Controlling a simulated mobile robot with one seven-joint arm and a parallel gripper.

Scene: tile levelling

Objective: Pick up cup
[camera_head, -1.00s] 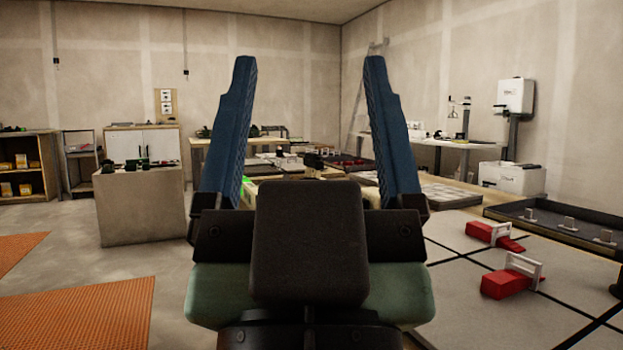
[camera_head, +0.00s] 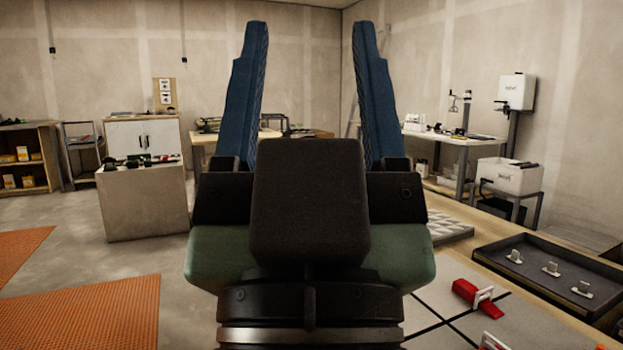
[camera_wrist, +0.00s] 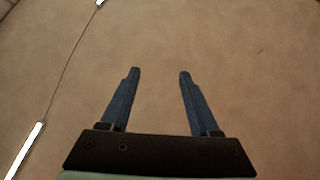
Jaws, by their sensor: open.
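My gripper (camera_head: 310,25) stands upright in the middle of the head view, with its two blue fingers apart and nothing between them. In the wrist view my gripper (camera_wrist: 160,71) is also open and empty, facing a plain brown surface with two bright strips at the left. I cannot make out a cup in either view. The gripper body hides the middle of the bench and part of the room behind it.
At right, a bench with pale tiles (camera_head: 437,313) holds a red wedge with a white clip (camera_head: 472,296) and a dark tray (camera_head: 497,273) with white clips. A cabinet (camera_head: 147,205) stands at left. Orange mats (camera_head: 95,315) lie on the floor.

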